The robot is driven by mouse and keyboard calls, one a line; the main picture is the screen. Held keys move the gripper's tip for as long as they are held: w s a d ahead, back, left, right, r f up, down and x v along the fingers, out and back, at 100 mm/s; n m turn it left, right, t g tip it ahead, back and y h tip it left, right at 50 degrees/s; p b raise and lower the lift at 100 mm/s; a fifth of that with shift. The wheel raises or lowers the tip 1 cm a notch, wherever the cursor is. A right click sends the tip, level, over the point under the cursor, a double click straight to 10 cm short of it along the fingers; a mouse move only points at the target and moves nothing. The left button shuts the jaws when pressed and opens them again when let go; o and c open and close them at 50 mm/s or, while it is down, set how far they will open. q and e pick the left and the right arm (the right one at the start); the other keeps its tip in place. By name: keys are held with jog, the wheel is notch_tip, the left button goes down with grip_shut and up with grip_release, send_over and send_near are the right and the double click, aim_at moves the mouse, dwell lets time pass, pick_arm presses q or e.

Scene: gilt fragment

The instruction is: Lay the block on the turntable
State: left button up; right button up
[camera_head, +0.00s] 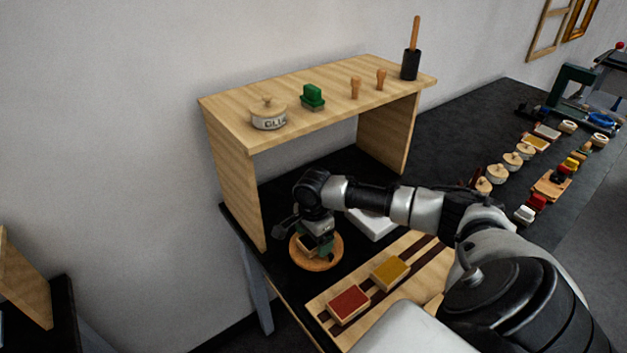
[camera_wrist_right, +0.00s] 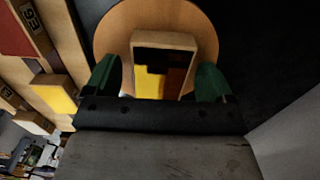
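The turntable is a round wooden disc (camera_head: 318,264) on the dark bench, below the front left of the shelf; its disc also fills the top of the right wrist view (camera_wrist_right: 112,38). The block (camera_wrist_right: 163,42) has a pale wooden rim and a dark, yellow and brown face. It appears to lie on the disc, mostly hidden by the gripper in the head view. My right gripper (camera_head: 321,246) is low over the turntable. Its green fingers (camera_wrist_right: 158,80) stand apart on either side of the block, with a visible gap at the left finger. My left gripper is out of view.
A wooden board (camera_head: 325,300) with a red block (camera_head: 348,304) and a yellow block (camera_head: 390,272) lies right of the turntable. A white object (camera_head: 372,224) lies behind my arm. A wooden shelf (camera_head: 232,180) stands over the bench, its left side panel close to the turntable.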

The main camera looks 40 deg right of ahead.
notch_tip(320, 180, up, 12)
jog(key=b, duration=0.1)
jog(key=shift+r, duration=0.15)
dwell(0.4)
